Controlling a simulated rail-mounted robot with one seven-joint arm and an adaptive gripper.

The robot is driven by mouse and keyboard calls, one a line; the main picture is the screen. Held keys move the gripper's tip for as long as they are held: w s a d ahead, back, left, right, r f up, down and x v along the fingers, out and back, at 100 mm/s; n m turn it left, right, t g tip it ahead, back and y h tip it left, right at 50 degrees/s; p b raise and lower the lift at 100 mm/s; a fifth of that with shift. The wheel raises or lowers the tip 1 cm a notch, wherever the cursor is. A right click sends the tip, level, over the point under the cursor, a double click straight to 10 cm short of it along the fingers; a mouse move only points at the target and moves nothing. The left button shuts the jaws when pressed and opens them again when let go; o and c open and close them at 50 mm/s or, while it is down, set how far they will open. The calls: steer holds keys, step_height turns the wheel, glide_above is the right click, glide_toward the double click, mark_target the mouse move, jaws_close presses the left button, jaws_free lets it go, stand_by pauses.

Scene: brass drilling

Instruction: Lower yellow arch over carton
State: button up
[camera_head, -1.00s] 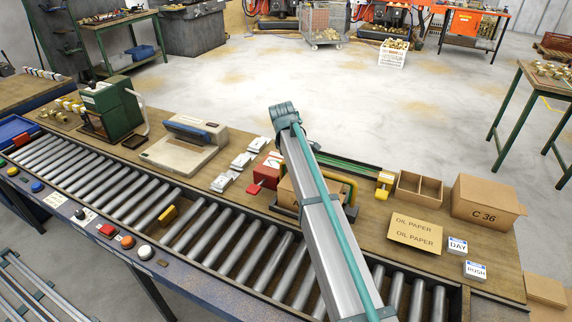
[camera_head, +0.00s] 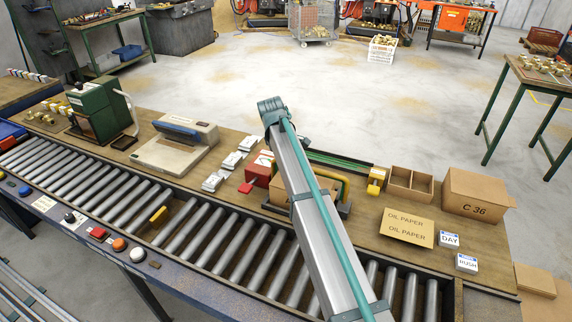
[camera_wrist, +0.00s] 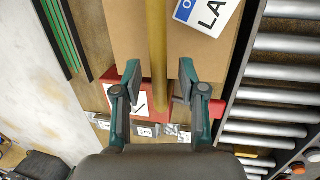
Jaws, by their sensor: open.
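The yellow arch (camera_head: 340,183) shows partly behind my arm in the head view, standing at the carton (camera_head: 262,193). In the wrist view the arch's yellow bar (camera_wrist: 157,40) runs lengthwise across the top of the brown carton (camera_wrist: 124,35). My gripper (camera_wrist: 159,78) is open, with one finger on each side of the bar and a visible gap to it on both sides. In the head view my arm hides my gripper and much of the carton and arch. The arch's feet are not clearly visible.
A red device (camera_head: 258,170) stands close left of the carton. A yellow block (camera_head: 376,180), an open divided box (camera_head: 410,186) and a C 36 box (camera_head: 474,195) are to the right. The roller conveyor (camera_head: 205,235) runs along the front. Green rails (camera_wrist: 60,35) lie beside the carton.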

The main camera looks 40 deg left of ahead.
steer(key=v, duration=1)
steer(key=shift+r, duration=0.35)
steer(key=shift+s+f, duration=0.1)
steer(key=shift+f, duration=0.05)
steer(key=x, duration=1.1)
steer(key=shift+f, duration=0.25)
steer(key=shift+d+r, duration=0.15)
steer(key=shift+r, duration=0.05)
steer(key=shift+w, duration=0.25)
